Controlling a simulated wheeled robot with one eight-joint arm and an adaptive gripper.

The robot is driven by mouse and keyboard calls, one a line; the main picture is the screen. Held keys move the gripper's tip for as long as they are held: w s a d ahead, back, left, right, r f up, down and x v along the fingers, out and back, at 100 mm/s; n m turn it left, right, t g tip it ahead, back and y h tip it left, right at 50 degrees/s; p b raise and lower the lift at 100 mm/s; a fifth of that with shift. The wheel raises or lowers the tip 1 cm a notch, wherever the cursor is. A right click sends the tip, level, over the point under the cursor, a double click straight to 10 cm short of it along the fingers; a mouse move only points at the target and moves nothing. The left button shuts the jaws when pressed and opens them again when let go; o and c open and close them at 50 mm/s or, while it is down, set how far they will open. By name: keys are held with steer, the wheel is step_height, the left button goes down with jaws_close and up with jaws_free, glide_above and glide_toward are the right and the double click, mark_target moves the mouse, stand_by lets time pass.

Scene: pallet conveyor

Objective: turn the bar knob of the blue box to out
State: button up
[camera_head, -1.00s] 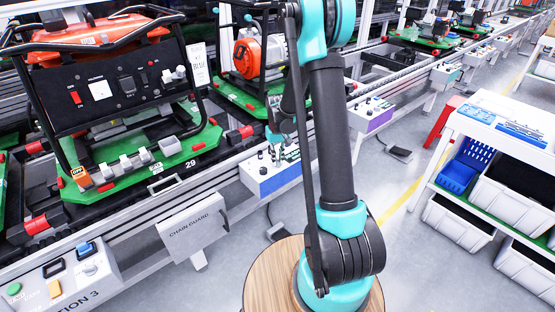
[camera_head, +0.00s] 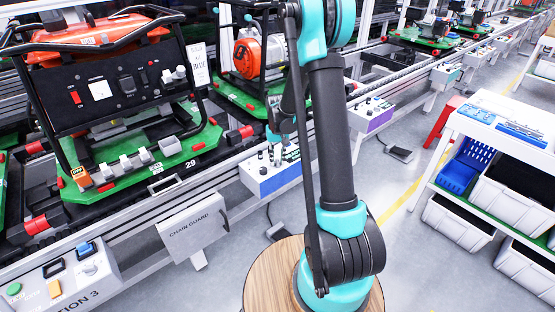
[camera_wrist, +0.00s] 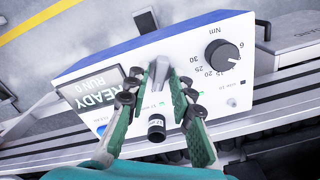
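The blue box (camera_head: 283,181) is mounted on the front of the conveyor, with a white top panel and blue side. In the wrist view the box (camera_wrist: 85,65) shows upside down. Its grey bar knob (camera_wrist: 158,72) sits between my gripper's fingertips (camera_wrist: 159,79), pointing roughly up the picture. The green-padded fingers stand on either side of the knob, apart; I cannot tell whether either touches it. The lettering around the knob is partly hidden by the fingers. In the head view my gripper (camera_head: 276,154) is over the box top, small and partly hidden.
A black round dial (camera_wrist: 221,55) with Nm markings and a READY RUN display (camera_wrist: 93,93) flank the knob. A short black cylinder (camera_wrist: 156,128) stands near the fingers. The conveyor rail, a chain guard (camera_head: 193,229) and a generator pallet (camera_head: 135,164) lie to the left.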

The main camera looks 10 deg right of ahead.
mark_target(278, 161)
steer(key=shift+o, duration=0.4)
step_height(278, 161, up, 12)
stand_by(0.5)
steer(key=s+d+f+t, duration=0.1)
steer(key=s+d+t, duration=0.1)
steer(key=s, duration=1.1)
steer(key=s+d+f+t, duration=0.2)
steer(key=s, duration=1.1)
steer(key=shift+s, duration=0.25)
